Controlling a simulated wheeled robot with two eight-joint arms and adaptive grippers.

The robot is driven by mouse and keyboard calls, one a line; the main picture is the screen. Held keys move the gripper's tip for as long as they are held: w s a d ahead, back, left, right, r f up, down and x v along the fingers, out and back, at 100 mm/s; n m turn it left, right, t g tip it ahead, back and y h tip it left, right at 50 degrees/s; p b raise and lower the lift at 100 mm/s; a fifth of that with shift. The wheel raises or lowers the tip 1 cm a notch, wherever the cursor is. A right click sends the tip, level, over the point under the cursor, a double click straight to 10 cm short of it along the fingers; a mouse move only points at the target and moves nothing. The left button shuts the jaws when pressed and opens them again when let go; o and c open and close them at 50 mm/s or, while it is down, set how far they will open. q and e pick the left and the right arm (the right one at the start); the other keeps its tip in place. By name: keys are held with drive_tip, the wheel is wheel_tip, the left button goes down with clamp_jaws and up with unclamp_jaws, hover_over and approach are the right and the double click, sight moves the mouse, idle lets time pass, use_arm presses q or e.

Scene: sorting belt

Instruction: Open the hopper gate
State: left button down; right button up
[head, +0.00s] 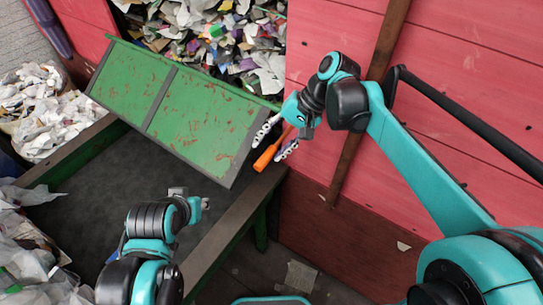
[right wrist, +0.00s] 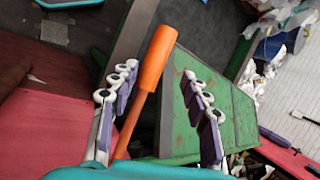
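The hopper gate (head: 180,107) is a worn green panel with a dark rib, slanting across the front of the waste-filled hopper. It also shows in the right wrist view (right wrist: 212,112). An orange handle (head: 267,156) sticks out by the gate's right end. My right gripper (head: 276,143) is at the handle with its fingers spread. In the right wrist view the handle (right wrist: 156,62) passes between the fingers, nearer the left one, with a gap to the right one. My left gripper (head: 198,205) is low over the belt, away from the gate; its fingers are too small to read.
A dark belt (head: 85,190) with raised side edges runs below the gate. Mixed waste (head: 235,40) lies behind the gate. Paper and plastic heaps (head: 50,110) line the left side. A red wall (head: 455,85) with a brown post stands behind my right arm.

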drive_tip(key=shift+w+r, duration=0.1)
drive_tip(key=shift+r, duration=0.85)
drive_tip(key=shift+w+d+r+p, duration=0.2)
drive_tip(key=shift+d+r+p, duration=0.25)
drive_tip(key=shift+d+r, duration=0.05)
drive_tip(key=shift+w+d+r+p, duration=0.3)
drive_tip(key=shift+d, duration=0.15)
drive_tip(key=shift+w+d+r+p, duration=0.25)
drive_tip(key=shift+d+r+p, duration=0.25)
drive_tip(key=shift+d+r, duration=0.2)
drive_tip(key=shift+w+d+r+p, duration=0.25)
drive_tip(key=shift+d+r+p, duration=0.25)
drive_tip(key=shift+d+r, duration=0.15)
drive_tip(key=shift+w+d+r+p, duration=0.25)
drive_tip(key=shift+d+r+p, duration=0.3)
drive_tip(key=shift+d, duration=0.2)
drive_tip(key=shift+r, duration=0.1)
